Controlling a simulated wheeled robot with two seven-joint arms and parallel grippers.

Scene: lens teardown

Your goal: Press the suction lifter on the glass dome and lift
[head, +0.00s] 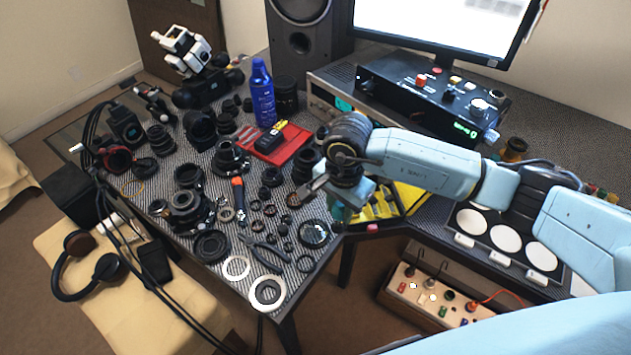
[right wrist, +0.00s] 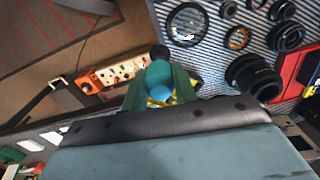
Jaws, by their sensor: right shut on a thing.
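The glass dome looks to be the round, dark, shiny glass piece (head: 314,234) near the table's front edge. It also shows at the top of the right wrist view (right wrist: 186,24). My right gripper (head: 334,198) hangs just behind and right of it, above the yellow tray. It is shut on a teal piece with a round blue-green end (right wrist: 159,78), which I take for the suction lifter; only a little of it (head: 338,212) shows under the gripper in the head view. The lifter and the dome are apart. My left gripper is not in view.
Several lens parts and rings crowd the table left of the dome, with pliers (head: 262,246) and a white ring (head: 267,294) nearby. A red tray (head: 292,139) lies behind. A yellow tray (head: 411,197) sits right of the gripper. A power strip (head: 437,294) is below the edge.

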